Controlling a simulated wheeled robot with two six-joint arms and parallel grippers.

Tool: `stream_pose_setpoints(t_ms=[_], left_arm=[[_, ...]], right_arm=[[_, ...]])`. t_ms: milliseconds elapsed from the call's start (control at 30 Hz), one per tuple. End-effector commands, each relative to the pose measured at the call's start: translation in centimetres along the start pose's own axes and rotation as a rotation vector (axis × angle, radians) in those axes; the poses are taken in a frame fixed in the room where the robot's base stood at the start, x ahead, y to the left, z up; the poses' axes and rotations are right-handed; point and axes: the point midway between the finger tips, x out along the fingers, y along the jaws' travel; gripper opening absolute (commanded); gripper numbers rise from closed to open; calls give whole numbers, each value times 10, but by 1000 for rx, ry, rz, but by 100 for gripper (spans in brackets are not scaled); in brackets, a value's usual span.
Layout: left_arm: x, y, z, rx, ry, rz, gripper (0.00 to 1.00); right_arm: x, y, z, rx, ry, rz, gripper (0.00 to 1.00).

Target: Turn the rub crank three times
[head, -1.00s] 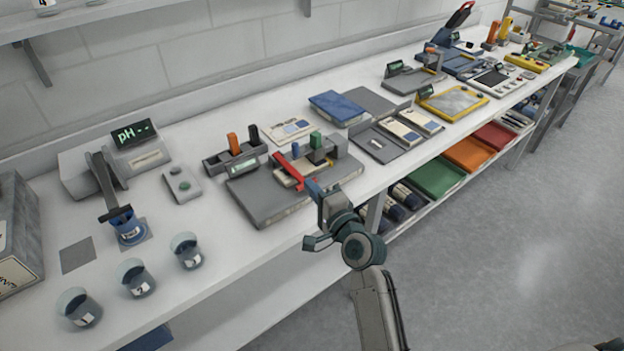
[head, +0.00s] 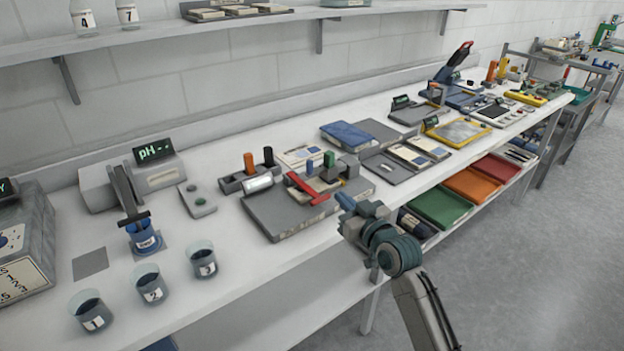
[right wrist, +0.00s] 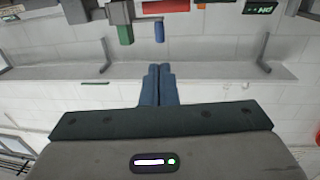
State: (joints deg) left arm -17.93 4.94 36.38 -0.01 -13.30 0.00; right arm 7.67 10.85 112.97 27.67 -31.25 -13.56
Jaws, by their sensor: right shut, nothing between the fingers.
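A grey tester (head: 285,213) stands near the bench's front edge, with a red arm (head: 308,187) on top that looks like the crank. A green peg (head: 329,159) and a blue peg (head: 313,153) stand beside it. The red part (right wrist: 166,6), green peg (right wrist: 125,34) and blue peg (right wrist: 159,32) also show at the top of the right wrist view. My right gripper (head: 342,199) is shut and empty, just right of the red arm's near end and apart from it. Its blue fingers (right wrist: 158,84) meet in the right wrist view. My left gripper is out of view.
A rack with an orange and a black handle (head: 245,182) stands left of the tester. Numbered beakers (head: 150,284) and a pH meter (head: 157,168) are further left. Grey trays and a blue pad (head: 348,135) lie to the right. Coloured bins (head: 440,205) sit on the lower shelf.

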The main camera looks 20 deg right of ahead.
Motion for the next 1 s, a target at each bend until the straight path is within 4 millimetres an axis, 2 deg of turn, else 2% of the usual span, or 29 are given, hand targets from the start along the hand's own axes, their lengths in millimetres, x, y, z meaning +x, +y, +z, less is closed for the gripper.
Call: stream_pose_setpoints(t_ms=[100, 200, 400, 600, 800, 1000], left_arm=[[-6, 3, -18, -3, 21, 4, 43], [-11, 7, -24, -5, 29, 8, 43], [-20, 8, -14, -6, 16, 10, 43], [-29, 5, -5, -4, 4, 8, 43], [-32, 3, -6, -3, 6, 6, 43], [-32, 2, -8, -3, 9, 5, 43]], right_arm=[[20, -1, -4, 8, 1, -1, 0], [41, -1, -4, 10, 2, -1, 0], [84, -1, -4, 9, 1, -1, 0], [114, -2, -3, 9, 0, -1, 0], [129, -1, -1, 8, 0, -1, 0], [131, -1, 0, 8, 0, -1, 0]])
